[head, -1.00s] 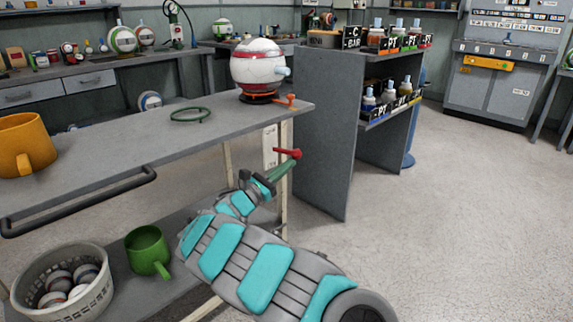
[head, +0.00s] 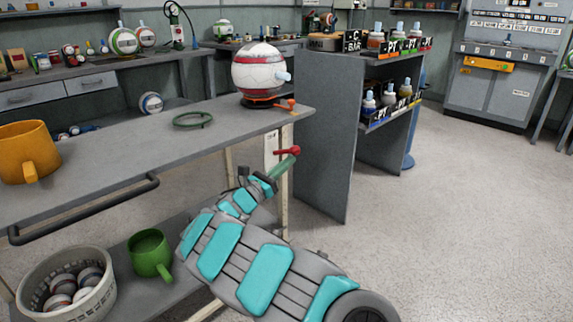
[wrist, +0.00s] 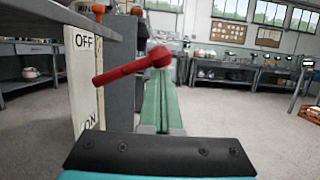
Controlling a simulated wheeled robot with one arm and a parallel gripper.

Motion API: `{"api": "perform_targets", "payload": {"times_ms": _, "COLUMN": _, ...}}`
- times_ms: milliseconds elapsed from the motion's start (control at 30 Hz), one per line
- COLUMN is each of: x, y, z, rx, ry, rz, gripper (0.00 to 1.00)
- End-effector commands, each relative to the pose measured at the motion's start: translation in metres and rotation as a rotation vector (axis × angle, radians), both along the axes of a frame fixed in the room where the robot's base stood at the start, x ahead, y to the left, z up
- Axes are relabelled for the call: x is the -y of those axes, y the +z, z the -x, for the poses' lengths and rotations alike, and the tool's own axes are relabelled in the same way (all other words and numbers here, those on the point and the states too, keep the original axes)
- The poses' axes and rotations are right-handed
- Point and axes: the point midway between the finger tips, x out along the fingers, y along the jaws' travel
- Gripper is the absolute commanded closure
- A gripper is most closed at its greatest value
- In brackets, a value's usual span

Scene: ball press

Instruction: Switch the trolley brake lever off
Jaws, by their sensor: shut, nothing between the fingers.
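The red brake lever (head: 287,151) sits on a white panel (head: 271,147) at the trolley's right end post. In the wrist view the lever (wrist: 130,70) runs from the panel at left up to a round knob at right, tilted slightly upward. The panel (wrist: 87,75) reads OFF at the top and ON near the bottom, with the lever between the two labels. My gripper (head: 290,160) is shut and empty, its green fingers just below the lever. In the wrist view the fingers (wrist: 160,103) reach forward under the knob; contact cannot be told for certain.
The trolley top (head: 120,150) holds an orange mug (head: 28,150), a green ring (head: 193,119) and a striped ball (head: 259,70) on a stand. A lower shelf holds a basket (head: 45,270) and a green mug (head: 150,252). A grey shelf unit (head: 325,140) stands close behind the gripper.

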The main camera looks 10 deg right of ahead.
Motion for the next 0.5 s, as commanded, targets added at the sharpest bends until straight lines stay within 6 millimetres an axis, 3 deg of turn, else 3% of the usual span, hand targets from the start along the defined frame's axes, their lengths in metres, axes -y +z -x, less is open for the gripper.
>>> {"api": "perform_targets", "payload": {"times_ms": 233, "x": -0.001, "y": -0.003, "z": 0.002, "rx": 0.003, "ry": 0.0, "rz": 0.002, "gripper": 1.0}}
{"api": "perform_targets", "payload": {"times_ms": 500, "x": -0.015, "y": -0.041, "z": 0.025, "rx": -0.001, "ry": 0.001, "rz": 0.004, "gripper": 1.0}}
